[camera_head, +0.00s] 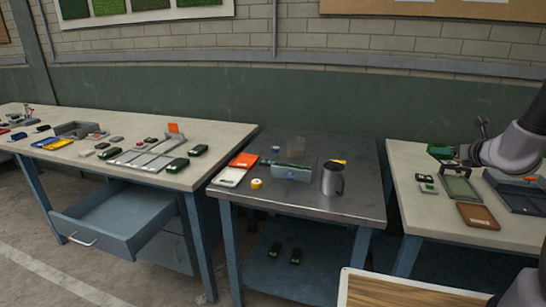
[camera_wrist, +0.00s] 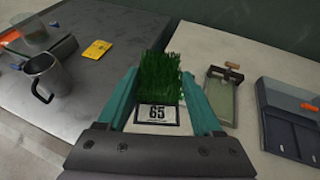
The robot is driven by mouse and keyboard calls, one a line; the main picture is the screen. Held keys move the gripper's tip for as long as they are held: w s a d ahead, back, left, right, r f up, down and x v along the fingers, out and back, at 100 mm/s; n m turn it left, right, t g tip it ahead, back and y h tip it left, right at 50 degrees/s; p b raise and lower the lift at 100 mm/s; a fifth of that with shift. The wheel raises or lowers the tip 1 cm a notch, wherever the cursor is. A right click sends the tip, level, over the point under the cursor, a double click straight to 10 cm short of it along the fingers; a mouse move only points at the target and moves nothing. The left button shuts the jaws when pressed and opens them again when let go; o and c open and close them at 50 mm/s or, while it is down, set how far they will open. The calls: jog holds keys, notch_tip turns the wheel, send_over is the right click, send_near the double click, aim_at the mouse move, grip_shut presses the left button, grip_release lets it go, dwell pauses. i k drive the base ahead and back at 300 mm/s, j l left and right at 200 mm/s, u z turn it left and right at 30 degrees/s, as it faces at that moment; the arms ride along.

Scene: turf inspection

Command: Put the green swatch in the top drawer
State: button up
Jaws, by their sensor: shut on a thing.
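The green swatch (camera_wrist: 159,75) is a tuft of green turf in the wrist view, with a label reading 65 (camera_wrist: 157,115) in front of it. My gripper (camera_wrist: 160,92) is shut on the swatch, a finger on each side. In the head view the swatch (camera_head: 438,151) is held above the right table, and my gripper (camera_head: 455,154) is partly hidden at this size. The top drawer (camera_head: 112,219) is pulled open under the left table and looks empty. A closed drawer front (camera_head: 172,247) shows below it.
The dark middle table (camera_head: 300,203) holds a metal mug (camera_head: 332,179), a tape roll (camera_head: 256,184) and a clipboard (camera_head: 233,172). The right table (camera_head: 420,219) holds a framed green tray (camera_head: 459,188), a brown board (camera_head: 478,216) and a dark bin (camera_head: 520,190). Gaps separate the tables.

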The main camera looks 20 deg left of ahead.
aim_at(135, 204)
jog(key=j+u, duration=0.2)
jog(key=j, duration=0.5)
jog(key=j+u, duration=0.25)
jog(key=j, duration=0.4)
jog(key=j+u, duration=0.2)
jog(key=j, duration=0.5)
jog(key=i+j+u, duration=0.2)
jog(key=j, duration=0.5)
jog(key=i+j, duration=0.1)
jog(key=j, duration=0.3)
jog(key=j+u, duration=0.15)
jog(key=j, duration=0.3)
jog(key=i+j, duration=0.15)
jog(key=j, duration=0.25)
jog(key=i+j+u, duration=0.15)
jog(key=j, duration=0.25)
jog(key=l, duration=0.2)
